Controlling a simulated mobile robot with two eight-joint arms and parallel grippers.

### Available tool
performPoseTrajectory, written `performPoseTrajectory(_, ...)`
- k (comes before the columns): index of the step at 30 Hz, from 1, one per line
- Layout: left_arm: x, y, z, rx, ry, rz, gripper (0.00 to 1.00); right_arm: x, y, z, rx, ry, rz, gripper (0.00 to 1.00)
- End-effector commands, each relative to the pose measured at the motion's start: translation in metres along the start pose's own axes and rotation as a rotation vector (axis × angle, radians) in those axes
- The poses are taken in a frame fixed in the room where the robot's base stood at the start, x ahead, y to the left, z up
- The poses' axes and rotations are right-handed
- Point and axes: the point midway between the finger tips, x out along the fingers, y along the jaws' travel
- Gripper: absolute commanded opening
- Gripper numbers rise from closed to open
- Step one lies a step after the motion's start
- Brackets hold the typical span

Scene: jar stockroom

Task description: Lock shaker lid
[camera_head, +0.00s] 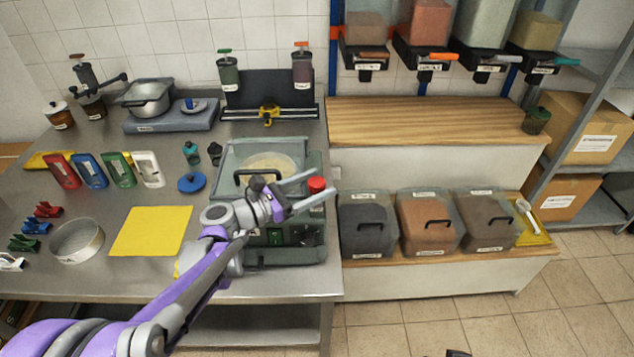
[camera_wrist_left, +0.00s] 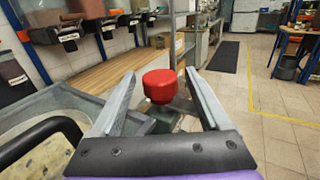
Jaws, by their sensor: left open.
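The shaker is a grey-green machine (camera_head: 290,254) at the table's right end. Its clear lid (camera_head: 233,158) appears down over a pale round sieve (camera_head: 270,165) and has a black handle (camera_head: 240,178). A red knob (camera_head: 317,184) stands at its right side; it also shows in the left wrist view (camera_wrist_left: 160,86). My left gripper (camera_head: 324,184) is open at the knob. In the left wrist view my gripper's fingers (camera_wrist_left: 160,76) lie either side of the knob, with visible gaps; contact is not seen. The lid's latch is not clearly visible.
A yellow mat (camera_head: 152,231) and a round metal sieve (camera_head: 77,241) lie left of the shaker. A blue round lid (camera_head: 192,183) lies behind the mat. Lidded bins (camera_head: 367,224) stand on a low wooden shelf right of the shaker. The wooden counter (camera_head: 430,120) is mostly clear.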

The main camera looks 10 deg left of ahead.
Motion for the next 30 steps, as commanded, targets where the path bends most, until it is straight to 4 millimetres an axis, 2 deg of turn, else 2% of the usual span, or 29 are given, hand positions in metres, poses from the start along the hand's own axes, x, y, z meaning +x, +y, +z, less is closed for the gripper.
performPoseTrajectory(10, 0.0047, -0.0003, -0.0003, 0.000, 0.000, -0.001, 0.79, -0.0003, 0.0000, -0.0003, 0.000, 0.000, 0.000, 0.33)
performPoseTrajectory(23, 0.0044, -0.0003, -0.0002, 0.000, 0.000, 0.000, 0.02, -0.0003, 0.0000, -0.0003, 0.000, 0.000, 0.000, 0.33)
performPoseTrajectory(30, 0.0048, 0.0011, -0.0010, 0.001, 0.000, -0.057, 0.00, 0.0022, 0.0000, 0.0021, 0.000, -0.002, 0.000, 0.33)
